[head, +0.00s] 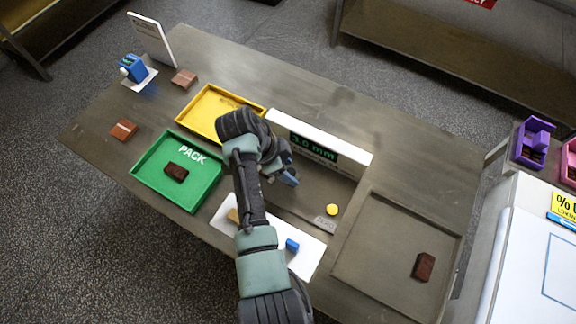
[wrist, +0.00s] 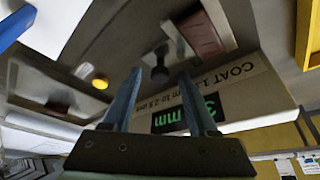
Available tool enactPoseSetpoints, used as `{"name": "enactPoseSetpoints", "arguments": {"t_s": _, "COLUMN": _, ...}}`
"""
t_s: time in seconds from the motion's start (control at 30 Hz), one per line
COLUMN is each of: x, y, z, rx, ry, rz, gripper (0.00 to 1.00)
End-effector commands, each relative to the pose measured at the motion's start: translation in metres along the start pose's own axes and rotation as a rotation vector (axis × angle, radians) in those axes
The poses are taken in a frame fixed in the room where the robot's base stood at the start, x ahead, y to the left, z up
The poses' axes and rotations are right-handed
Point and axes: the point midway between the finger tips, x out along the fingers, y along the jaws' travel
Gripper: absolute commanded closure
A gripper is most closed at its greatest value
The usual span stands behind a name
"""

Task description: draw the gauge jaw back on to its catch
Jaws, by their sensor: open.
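The white gauge housing (head: 345,153) stands behind my arm, its green display reading about 3.0 mm. In the wrist view, a pale metal gauge jaw (wrist: 178,42) carries a dark round knob (wrist: 159,62). A brown chocolate piece (wrist: 199,36) sits against the jaw, beside a white block. My gripper (wrist: 160,73) is open, its two blue fingers pointing at the knob, one tip on either side in the picture. I cannot tell whether they touch it. In the head view my gripper (head: 286,170) is low in front of the housing; my arm hides the jaw. I cannot make out the catch.
A yellow button (head: 332,209) lies right of my gripper. A grey tray (head: 385,285) with a chocolate is at the right. A green PACK tray (head: 147,190) and a yellow tray (head: 190,122) are left. A white mat (head: 308,262) with small blocks lies under my arm.

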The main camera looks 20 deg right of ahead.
Motion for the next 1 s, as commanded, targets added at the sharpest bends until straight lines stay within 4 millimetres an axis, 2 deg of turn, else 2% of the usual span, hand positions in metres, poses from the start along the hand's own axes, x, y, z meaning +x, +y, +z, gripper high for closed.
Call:
{"name": "enactPoseSetpoints", "arguments": {"t_s": 0.2, "x": 0.0006, "y": 0.0001, "z": -0.0001, "rx": 0.000, "ry": 0.000, "rz": 0.000, "gripper": 0.41}}
{"name": "enactPoseSetpoints", "arguments": {"t_s": 0.23, "x": 0.0005, "y": 0.0001, "z": -0.0001, "rx": 0.000, "ry": 0.000, "rz": 0.000, "gripper": 0.45}}
{"name": "enactPoseSetpoints", "arguments": {"t_s": 0.53, "x": 0.0001, "y": 0.0000, "z": 0.0000, "rx": 0.000, "ry": 0.000, "rz": 0.000, "gripper": 0.99}}
{"name": "enactPoseSetpoints", "arguments": {"t_s": 1.0, "x": -0.0002, "y": -0.0001, "z": 0.0000, "rx": -0.001, "ry": 0.000, "rz": 0.000, "gripper": 1.00}}
